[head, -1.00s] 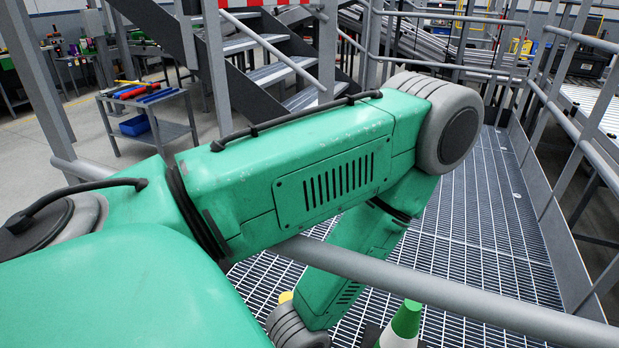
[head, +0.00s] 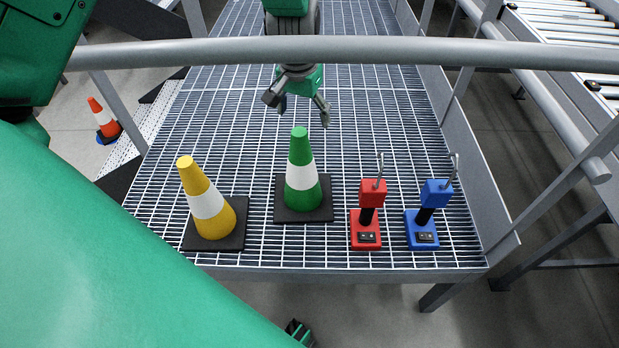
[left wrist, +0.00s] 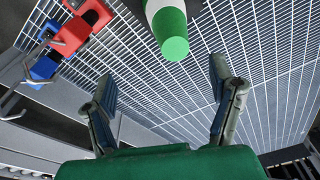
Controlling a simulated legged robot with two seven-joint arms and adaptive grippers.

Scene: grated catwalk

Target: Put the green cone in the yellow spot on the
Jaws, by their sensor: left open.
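The green cone (head: 303,188) with a white band stands upright on its black square base on the grating, in the middle of the head view. In the left wrist view its green tip (left wrist: 174,46) points toward my gripper, its base cut off by the frame. My left gripper (head: 298,106) is open and empty, just beyond and above the cone's tip, apart from it. Its two spread fingers (left wrist: 162,78) also show in the left wrist view. A yellow cone (head: 207,203) with a white band stands left of the green cone. No separate yellow spot is visible. My right gripper is not identifiable.
A red lever box (head: 368,220) and a blue lever box (head: 427,220) stand right of the green cone. A grey rail (head: 400,52) crosses the platform in front of my left arm. An orange cone (head: 103,119) stands beyond the platform's left edge. The grating behind the cones is clear.

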